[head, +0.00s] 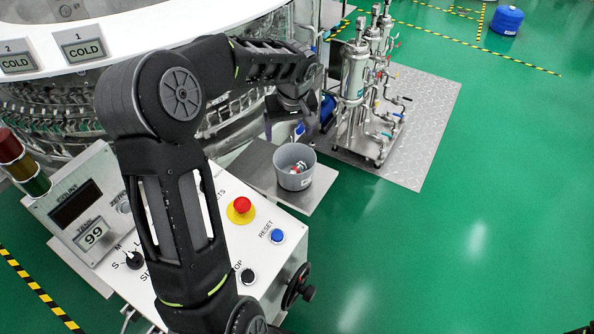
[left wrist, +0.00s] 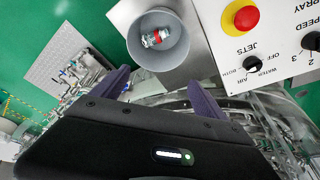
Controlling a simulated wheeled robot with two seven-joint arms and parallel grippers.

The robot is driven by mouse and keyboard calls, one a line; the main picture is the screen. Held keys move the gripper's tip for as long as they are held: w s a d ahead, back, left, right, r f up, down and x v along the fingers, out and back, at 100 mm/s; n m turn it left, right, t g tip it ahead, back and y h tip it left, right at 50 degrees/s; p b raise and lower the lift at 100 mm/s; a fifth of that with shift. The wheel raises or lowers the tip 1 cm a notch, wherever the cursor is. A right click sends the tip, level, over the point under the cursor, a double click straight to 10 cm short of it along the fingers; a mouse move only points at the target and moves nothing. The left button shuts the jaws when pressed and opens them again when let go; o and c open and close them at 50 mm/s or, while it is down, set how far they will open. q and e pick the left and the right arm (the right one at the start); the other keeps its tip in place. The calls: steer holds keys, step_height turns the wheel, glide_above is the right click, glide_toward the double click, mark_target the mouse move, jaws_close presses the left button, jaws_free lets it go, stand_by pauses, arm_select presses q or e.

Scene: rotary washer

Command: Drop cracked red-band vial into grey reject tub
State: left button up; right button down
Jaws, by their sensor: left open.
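The grey reject tub (head: 285,183) stands on a steel shelf beside the control panel; it also shows in the left wrist view (left wrist: 178,58). The vial (head: 295,168), clear and whitish with a red band, lies inside the tub. In the left wrist view the vial (left wrist: 155,38) lies on its side on the tub floor; any crack is too small to make out. My left gripper (left wrist: 160,84) is open and empty, its purple fingers spread apart close beside the tub. In the head view it is partly hidden behind my arm. My right gripper is not in view.
The control panel (head: 258,262) with a red stop button (head: 242,205) lies beside my left arm. The round washer (head: 50,110) is behind it. A steel pump skid (head: 356,75) stands on a metal plate beyond the tub. The green floor at right is free.

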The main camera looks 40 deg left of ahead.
arm_select(q)
steer(key=v, duration=0.6)
steer(key=shift+b, duration=0.45)
steer(key=w+d+f+m+t+h, duration=0.2)
steer(key=w+d+f+m+t, duration=0.15)
steer(key=w+d, duration=0.2)
steer(key=d+f+m+h, duration=0.3)
steer(key=d+f, duration=1)
steer(key=f, duration=0.2)
steer(key=s+d+f+m+g+h, duration=0.1)
steer(key=s+d+f, duration=1)
steer(key=s+f, duration=0.2)
steer(key=s+d+f+g, duration=0.2)
steer(key=s+f, duration=0.1)
steer(key=s, duration=0.5)
steer(key=s+d+f+g, duration=0.2)
steer(key=s+d+f, duration=0.1)
steer(key=s, duration=0.4)
steer(key=shift+s+d+f+m+h, duration=0.35)
steer(key=shift+s+f+m+h, duration=0.05)
steer(key=shift+f+m, duration=0.05)
